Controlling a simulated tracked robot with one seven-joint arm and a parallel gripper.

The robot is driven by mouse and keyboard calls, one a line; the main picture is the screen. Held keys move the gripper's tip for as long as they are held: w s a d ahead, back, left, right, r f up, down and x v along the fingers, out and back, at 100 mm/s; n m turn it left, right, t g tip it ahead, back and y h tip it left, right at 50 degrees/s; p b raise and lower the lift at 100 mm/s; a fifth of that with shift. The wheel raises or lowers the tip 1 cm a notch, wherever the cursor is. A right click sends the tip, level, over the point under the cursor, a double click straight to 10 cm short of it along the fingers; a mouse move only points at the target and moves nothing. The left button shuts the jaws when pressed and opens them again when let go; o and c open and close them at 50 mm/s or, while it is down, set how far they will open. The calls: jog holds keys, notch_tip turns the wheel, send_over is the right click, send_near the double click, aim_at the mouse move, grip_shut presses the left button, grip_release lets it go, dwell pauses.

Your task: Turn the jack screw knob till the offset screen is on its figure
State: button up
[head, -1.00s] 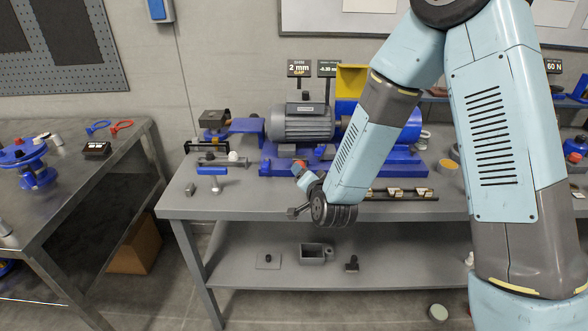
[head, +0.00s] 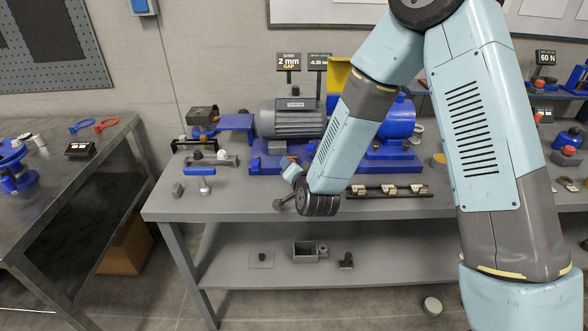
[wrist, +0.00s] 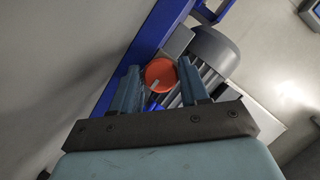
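The orange-red jack screw knob (wrist: 160,75) with a pale mark shows in the wrist view, beside the grey motor and blue base. My gripper (wrist: 160,84) is open, with one finger on each side of the knob and a visible gap to each. How deep the knob sits between the fingertips is not clear. In the head view my gripper (head: 289,170) is at the front of the motor base, and my wrist mostly hides the knob. The offset screen (head: 318,63) stands behind the grey motor (head: 290,120); its small negative figure is hard to read.
A shim screen (head: 288,62) reads 2 mm gap. A rail with brass-coloured pieces (head: 388,190) lies right of my wrist on the grey bench (head: 230,205). A blue-handled tool (head: 200,172) and small blocks lie to the left.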

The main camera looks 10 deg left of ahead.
jog(key=c, duration=0.6)
jog(key=shift+d, duration=0.15)
jog(key=shift+c, duration=0.2)
jog(key=shift+n+h, duration=0.5)
jog(key=shift+n, duration=0.2)
jog(key=n+h, duration=0.2)
jog(key=n, duration=0.1)
jog(key=shift+s+a, duration=0.1)
jog(key=shift+a, duration=0.15)
jog(key=shift+n+h, duration=0.9)
jog(key=shift+n, duration=0.3)
jog(key=shift+a+n+t+h, duration=0.15)
jog(key=shift+n+t+h, duration=0.45)
jog(key=shift+n+h, duration=0.5)
jog(key=shift+n, duration=0.4)
